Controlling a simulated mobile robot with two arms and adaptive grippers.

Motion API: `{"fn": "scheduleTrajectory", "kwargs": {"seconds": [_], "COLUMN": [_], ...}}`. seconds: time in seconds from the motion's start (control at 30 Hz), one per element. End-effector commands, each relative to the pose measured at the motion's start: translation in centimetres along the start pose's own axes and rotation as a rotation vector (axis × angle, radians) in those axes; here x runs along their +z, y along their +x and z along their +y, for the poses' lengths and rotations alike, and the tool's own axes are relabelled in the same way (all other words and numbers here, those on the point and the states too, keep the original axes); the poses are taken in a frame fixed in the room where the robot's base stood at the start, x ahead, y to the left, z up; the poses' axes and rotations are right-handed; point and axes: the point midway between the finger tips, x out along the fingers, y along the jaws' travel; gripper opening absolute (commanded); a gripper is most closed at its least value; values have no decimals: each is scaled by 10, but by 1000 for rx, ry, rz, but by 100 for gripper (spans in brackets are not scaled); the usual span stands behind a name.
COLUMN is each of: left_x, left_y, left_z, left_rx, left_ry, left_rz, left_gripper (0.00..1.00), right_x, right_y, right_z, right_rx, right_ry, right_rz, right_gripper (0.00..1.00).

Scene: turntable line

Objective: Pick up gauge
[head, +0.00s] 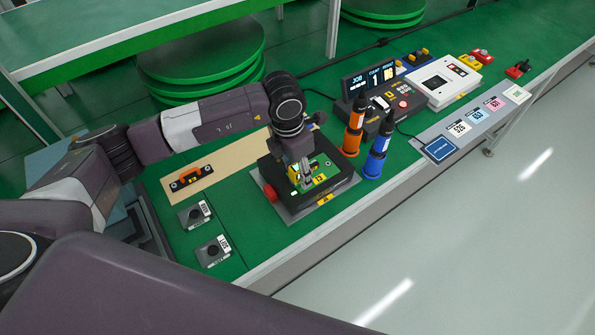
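My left gripper (306,174) points down over a black fixture (338,187) with a yellow-green part (321,178) on its top. The fingers are small and close to that part. I cannot tell whether they touch it or hold anything. A black bar-shaped tool with an orange handle (191,177) lies on a tan board (231,158), left of the fixture and apart from the gripper. It may be the gauge, but I cannot read any name on it. My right gripper is not in view.
Two grey labelled blocks (195,214) (213,251) sit at the front left. An orange bottle (354,130) and a blue bottle (377,152) stand right of the fixture. A display console (370,85) and a white box (440,81) are behind. Green bench surface (262,236) is bare in front.

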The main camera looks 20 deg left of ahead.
Motion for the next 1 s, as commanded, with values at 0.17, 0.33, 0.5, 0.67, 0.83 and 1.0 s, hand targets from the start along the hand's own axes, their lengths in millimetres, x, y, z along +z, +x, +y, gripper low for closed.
{"fn": "scheduleTrajectory", "kwargs": {"seconds": [0.17, 0.33, 0.5, 0.67, 0.83, 1.0], "left_x": [0, 0, 0, 0, 1, 5], "left_y": [0, 0, -1, 0, -6, -26], "left_z": [0, 0, 0, 0, 0, 1], "left_rx": [0, 0, 0, 0, 1, 2], "left_ry": [0, 0, 0, 0, 0, 2], "left_rz": [0, 0, 0, 1, -1, -5], "left_gripper": [25, 6, 0, 0, 0, 0], "right_x": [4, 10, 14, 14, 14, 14], "right_y": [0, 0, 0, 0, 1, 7], "right_z": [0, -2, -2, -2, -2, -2], "right_rx": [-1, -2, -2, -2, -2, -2], "right_ry": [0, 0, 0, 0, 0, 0], "right_rz": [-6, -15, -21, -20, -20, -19], "right_gripper": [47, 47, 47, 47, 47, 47]}}
